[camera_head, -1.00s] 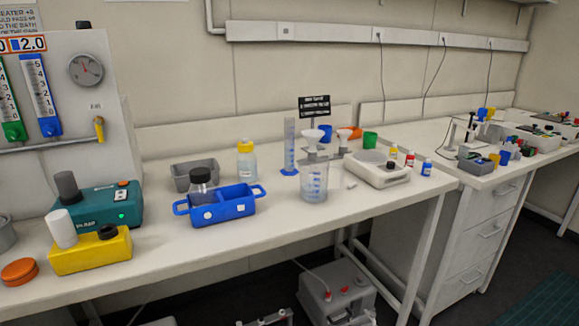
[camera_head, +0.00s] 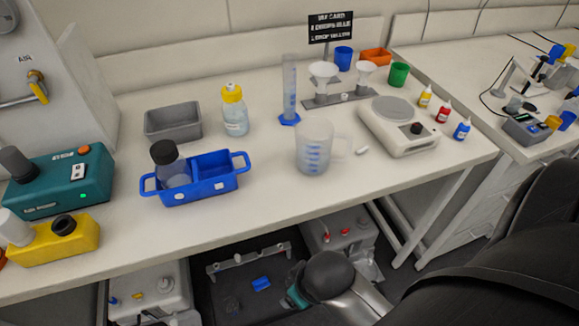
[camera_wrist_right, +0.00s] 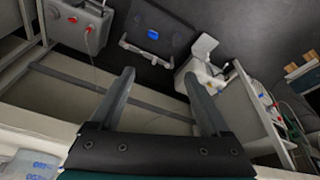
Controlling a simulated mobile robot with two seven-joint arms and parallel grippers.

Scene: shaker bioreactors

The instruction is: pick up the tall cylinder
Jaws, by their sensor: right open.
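The tall cylinder (camera_head: 290,88) is a clear, narrow graduated cylinder with a blue foot. It stands upright on the bench, behind the measuring beaker (camera_head: 315,147) and left of the funnel stand. My right gripper (camera_wrist_right: 165,95) is open and empty in the right wrist view, with its two dark fingers apart. Below it are the floor and the things under the bench. The cylinder cannot be made out in the right wrist view. Part of my arm shows low in the head view, below the bench's front edge. My left gripper cannot be made out.
A blue caddy (camera_head: 228,183) with a dark-capped bottle, a grey tray (camera_head: 172,134) and a yellow-capped bottle (camera_head: 235,121) stand left of the cylinder. The funnel stand (camera_head: 336,99) and a white scale (camera_head: 399,139) are to the right. The bench front is clear (camera_head: 275,214).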

